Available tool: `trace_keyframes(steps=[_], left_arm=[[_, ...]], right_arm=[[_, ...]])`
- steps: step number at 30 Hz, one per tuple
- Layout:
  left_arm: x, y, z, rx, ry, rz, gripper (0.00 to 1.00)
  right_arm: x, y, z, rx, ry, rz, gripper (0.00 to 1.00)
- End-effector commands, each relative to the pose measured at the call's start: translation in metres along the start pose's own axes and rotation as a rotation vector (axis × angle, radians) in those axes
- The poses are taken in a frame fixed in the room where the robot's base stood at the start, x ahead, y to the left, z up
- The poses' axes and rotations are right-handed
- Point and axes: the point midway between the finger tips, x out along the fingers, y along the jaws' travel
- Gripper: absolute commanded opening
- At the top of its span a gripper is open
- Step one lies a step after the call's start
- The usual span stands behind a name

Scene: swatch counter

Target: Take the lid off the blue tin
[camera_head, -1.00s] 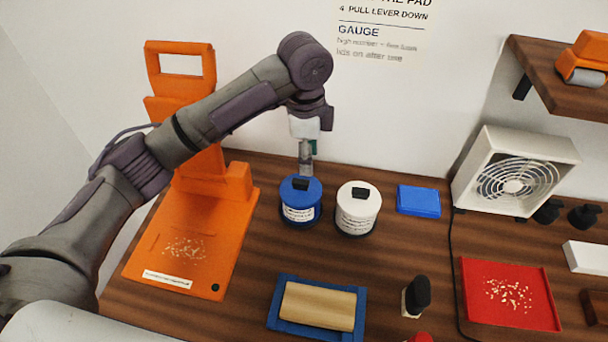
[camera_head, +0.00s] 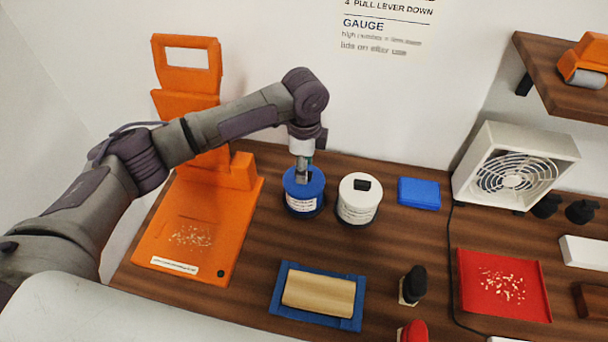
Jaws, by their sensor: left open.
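The blue tin (camera_head: 304,200) stands upright on the wooden counter, with a white label on its front. Its blue lid (camera_head: 293,187) is on top; the dark knob seen there before is now hidden by my gripper. My left gripper (camera_head: 302,176) points straight down over the lid, its fingertips at the knob. It is open, around or just at the knob; I cannot tell which. My right gripper is not in view.
A white tin (camera_head: 357,205) with a dark knob stands close to the right of the blue tin. A blue pad (camera_head: 419,193) lies further right. A large orange press (camera_head: 193,235) stands left. A blue tray with a tan block (camera_head: 318,293) lies in front.

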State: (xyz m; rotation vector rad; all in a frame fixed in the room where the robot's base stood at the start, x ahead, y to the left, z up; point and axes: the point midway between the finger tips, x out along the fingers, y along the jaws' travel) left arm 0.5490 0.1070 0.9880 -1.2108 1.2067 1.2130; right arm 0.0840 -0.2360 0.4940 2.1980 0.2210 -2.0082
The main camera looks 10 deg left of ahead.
Motion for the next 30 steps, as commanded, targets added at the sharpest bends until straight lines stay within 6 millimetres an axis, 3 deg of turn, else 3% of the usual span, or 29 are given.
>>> trace_keyframes(steps=[1,6,14,23,30], left_arm=[[0.005,0.002,0.002,-0.001,-0.002,0.004,0.50],[0.024,0.001,0.001,-0.001,-0.001,0.000,0.50],[0.027,0.001,0.001,-0.001,0.000,-0.002,0.48],[0.026,0.001,0.001,-0.001,0.000,-0.001,0.00],[0.026,0.001,0.001,-0.001,0.000,-0.002,0.00]], right_arm=[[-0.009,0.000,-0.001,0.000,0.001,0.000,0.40],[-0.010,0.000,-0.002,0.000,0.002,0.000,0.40],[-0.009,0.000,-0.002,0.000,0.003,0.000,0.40],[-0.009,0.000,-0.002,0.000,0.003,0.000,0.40],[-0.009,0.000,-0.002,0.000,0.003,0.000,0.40]])
